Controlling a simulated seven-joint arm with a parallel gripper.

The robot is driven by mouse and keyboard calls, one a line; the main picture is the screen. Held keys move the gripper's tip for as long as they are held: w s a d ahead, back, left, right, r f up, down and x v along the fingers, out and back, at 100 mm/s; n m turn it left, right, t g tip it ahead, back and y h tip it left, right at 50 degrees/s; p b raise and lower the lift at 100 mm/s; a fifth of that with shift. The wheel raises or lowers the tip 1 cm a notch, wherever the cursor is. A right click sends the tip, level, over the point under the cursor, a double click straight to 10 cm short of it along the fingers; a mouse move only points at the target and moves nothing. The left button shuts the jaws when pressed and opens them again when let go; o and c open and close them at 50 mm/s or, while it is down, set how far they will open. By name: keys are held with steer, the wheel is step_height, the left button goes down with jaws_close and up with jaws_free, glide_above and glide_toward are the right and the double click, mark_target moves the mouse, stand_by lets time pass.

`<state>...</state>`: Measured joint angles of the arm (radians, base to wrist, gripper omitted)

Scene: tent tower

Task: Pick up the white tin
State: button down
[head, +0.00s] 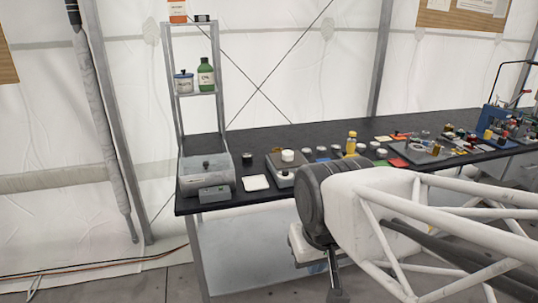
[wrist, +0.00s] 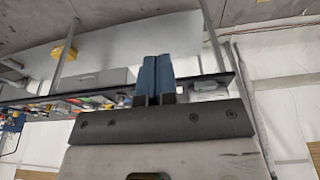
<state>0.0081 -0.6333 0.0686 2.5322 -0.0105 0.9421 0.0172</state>
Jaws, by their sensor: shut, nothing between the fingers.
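My gripper (wrist: 157,62) shows in the wrist view as two blue fingers pressed together, empty. In the head view, my arm hangs in front of the table's near edge and its fingers cannot be made out. Several small white round tins or lids stand on the dark table, such as one (head: 308,153) just right of the scale and one (head: 374,146) further right. A white round piece (head: 288,155) sits on the scale. I cannot tell which of these is the white tin. My gripper touches none of them. My arm may hide part of the table's front.
The black table (head: 262,203) holds a grey device (head: 207,172), a white square dish (head: 256,183), the scale (head: 279,165), a yellow bottle (head: 351,143) and a loaded tray (head: 421,153). A shelf (head: 199,94) with a green bottle (head: 206,75) rises at the back left.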

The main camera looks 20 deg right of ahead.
stand_by(0.4)
steer(key=shift+c, duration=1)
jaws_free()
steer(key=shift+w, duration=0.1)
